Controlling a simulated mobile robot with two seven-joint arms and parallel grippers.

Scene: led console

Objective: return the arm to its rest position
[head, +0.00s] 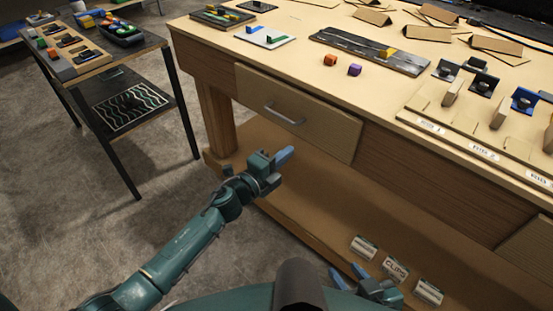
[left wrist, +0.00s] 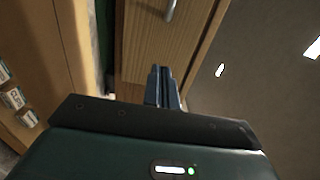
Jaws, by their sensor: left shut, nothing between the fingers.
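My left arm reaches in from the lower left of the head view. Its gripper (head: 285,155) is shut and empty, in front of the workbench's drawer (head: 298,112) and below its handle. In the left wrist view the two blue fingers (left wrist: 163,88) lie together, with the wooden drawer front and its handle (left wrist: 171,10) beyond them. My right gripper (head: 348,275) shows at the bottom of the head view, low beside the bench's lower shelf. Its blue fingertips are apart and nothing shows between them.
The workbench top (head: 300,25) holds coloured blocks, boards and a labelled rack. The lower shelf (head: 320,200) carries three labelled boxes, one marked clips (head: 395,268). A dark side table (head: 150,42) with trays stands at the left. Open floor (head: 120,215) lies around my left arm.

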